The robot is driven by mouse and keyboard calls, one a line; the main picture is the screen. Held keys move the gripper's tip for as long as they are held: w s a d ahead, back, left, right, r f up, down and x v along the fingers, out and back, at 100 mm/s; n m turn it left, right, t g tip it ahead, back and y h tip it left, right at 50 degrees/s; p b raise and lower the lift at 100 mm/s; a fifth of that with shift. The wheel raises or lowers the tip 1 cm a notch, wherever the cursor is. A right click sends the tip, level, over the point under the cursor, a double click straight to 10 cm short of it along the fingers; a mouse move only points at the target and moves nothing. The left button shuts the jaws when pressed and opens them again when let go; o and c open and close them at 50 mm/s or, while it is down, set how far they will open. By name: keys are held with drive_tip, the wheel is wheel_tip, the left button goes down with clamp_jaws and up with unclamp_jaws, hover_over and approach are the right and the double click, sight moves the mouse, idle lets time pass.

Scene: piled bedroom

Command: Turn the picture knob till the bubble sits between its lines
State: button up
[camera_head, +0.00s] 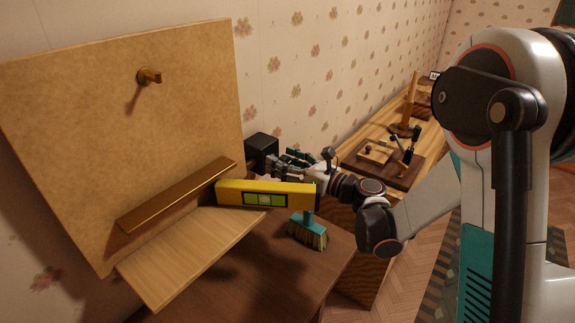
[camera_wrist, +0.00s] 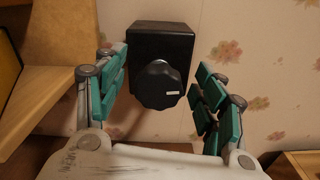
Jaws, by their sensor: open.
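The black faceted knob (camera_wrist: 158,86), with a small white mark on its face, sits on a black box (camera_wrist: 176,42) against the wall. The box also shows in the head view (camera_head: 262,150), where I cannot make out the knob. My gripper (camera_wrist: 162,72) is open, its teal-padded fingers on either side of the knob with visible gaps. It also shows in the head view (camera_head: 288,160), beside the box. A yellow spirit level (camera_head: 238,192) has a green vial (camera_head: 264,199). A pale patch shows near the vial's middle; I cannot tell exactly where the bubble sits against the lines.
A tan board (camera_head: 110,130) with a brass peg (camera_head: 149,76) and a ledge (camera_head: 180,197) leans at left. A teal brush (camera_head: 307,232) is on the brown table (camera_head: 240,285) below the level. A wooden bench (camera_head: 385,135) along the wall holds several items.

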drive_tip(key=o, duration=0.6)
drive_tip(key=b+v, duration=0.1)
drive_tip(key=v, duration=0.6)
idle(0.5)
drive_tip(key=n, duration=1.1)
drive_tip(key=shift+s+a, duration=0.15)
drive_tip(key=shift+s, duration=0.05)
